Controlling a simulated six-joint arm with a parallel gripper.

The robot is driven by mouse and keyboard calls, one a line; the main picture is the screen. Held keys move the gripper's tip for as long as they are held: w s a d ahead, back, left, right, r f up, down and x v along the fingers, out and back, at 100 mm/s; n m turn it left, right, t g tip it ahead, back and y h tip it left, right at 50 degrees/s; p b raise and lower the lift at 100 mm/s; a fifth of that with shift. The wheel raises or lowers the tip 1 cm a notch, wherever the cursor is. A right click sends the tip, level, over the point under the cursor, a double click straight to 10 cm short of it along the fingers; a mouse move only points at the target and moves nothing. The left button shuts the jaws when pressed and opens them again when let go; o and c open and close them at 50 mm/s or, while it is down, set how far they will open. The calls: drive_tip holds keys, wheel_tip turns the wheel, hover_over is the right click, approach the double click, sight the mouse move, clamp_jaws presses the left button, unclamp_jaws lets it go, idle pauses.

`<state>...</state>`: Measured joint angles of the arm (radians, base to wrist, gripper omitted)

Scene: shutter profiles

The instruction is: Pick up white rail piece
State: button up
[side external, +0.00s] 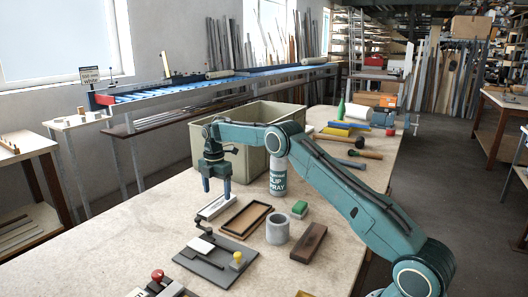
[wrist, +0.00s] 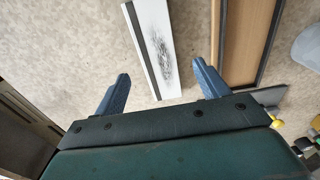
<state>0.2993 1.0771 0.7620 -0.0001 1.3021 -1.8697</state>
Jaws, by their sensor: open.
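The white rail piece (side external: 215,208) lies on the workbench, just left of a shallow wooden tray (side external: 236,231). My gripper (side external: 216,192) points down above the rail piece, with its blue fingers open and nothing between them that I can see held. In the wrist view the rail piece (wrist: 150,55) is a white strip with a dark grey edge and a dark scuffed patch.
A dark board (side external: 212,268) with a yellow knob lies in front. A large beige bin (side external: 255,118) and a spray can (side external: 278,180) stand behind.

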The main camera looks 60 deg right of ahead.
sight(217, 203)
drive_tip(key=shift+w+f, duration=0.1)
drive_tip(key=shift+f, duration=2.3)
drive_tip(key=shift+c, duration=0.2)
drive_tip(key=c, duration=1.1)
